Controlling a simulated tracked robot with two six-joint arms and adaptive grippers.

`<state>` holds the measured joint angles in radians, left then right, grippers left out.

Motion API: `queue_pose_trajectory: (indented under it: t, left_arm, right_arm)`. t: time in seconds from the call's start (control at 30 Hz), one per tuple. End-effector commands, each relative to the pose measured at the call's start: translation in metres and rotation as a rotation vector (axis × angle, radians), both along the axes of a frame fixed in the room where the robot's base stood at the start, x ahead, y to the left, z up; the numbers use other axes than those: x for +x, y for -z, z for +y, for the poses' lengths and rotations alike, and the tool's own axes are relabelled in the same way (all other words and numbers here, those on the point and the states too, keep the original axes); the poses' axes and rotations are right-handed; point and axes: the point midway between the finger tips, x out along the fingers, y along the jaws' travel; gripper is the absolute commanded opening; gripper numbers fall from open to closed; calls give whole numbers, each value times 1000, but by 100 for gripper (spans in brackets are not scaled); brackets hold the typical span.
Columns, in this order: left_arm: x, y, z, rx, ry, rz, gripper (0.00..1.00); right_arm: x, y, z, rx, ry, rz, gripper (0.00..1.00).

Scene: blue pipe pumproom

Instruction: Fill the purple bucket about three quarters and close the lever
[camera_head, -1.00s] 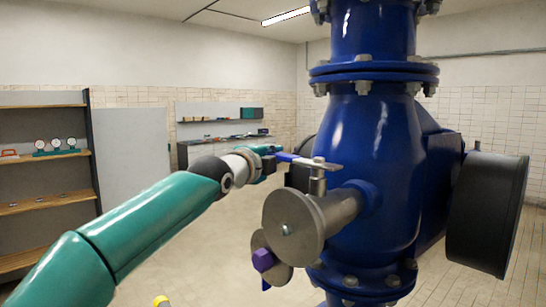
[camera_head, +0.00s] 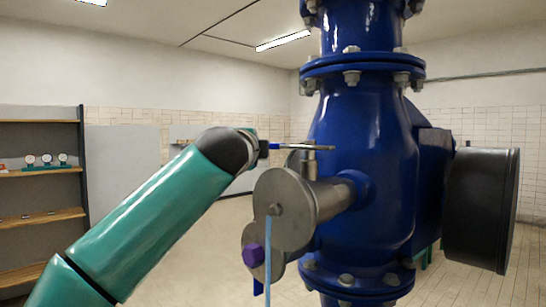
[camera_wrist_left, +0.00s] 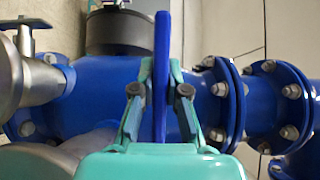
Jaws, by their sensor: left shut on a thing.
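My left gripper (camera_head: 268,148) reaches in from the left at the height of the valve lever (camera_head: 308,147). In the left wrist view, the gripper (camera_wrist_left: 160,92) is shut on the lever's flat blue handle (camera_wrist_left: 162,55), with one finger on each side. The lever sits on top of a short grey metal outlet (camera_head: 330,197) on the big blue pipe. A thin light-blue stream of water (camera_head: 268,262) runs straight down from the outlet's round end and leaves the bottom of the picture. The purple bucket is not in view. My right gripper is not in view.
The thick blue pipe (camera_head: 365,150) with bolted flanges stands just right of the outlet. A purple hexagonal knob (camera_head: 253,255) is below the outlet. A black drum (camera_head: 482,210) projects at the right. A shelf with gauges (camera_head: 45,162) stands far left. Open floor lies behind.

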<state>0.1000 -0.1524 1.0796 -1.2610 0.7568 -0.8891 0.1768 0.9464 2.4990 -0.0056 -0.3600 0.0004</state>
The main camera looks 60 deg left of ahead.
Motion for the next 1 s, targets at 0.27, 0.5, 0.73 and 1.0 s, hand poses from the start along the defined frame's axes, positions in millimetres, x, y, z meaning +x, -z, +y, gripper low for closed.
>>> queue_pose_trajectory:
  t: [0.27, 0.5, 0.73, 1.0]
  left_arm:
    - [-1, 5, 0, -13, -8, 9, 0]
    - [-3, 4, 1, -11, -10, 7, 39]
    - [-5, 2, 2, -7, -13, 4, 39]
    - [-15, 1, -11, -6, -8, 4, 39]
  right_arm:
    - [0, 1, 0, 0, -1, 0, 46]
    - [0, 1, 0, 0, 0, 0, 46]
    - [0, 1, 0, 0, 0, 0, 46]
    - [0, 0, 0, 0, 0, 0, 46]
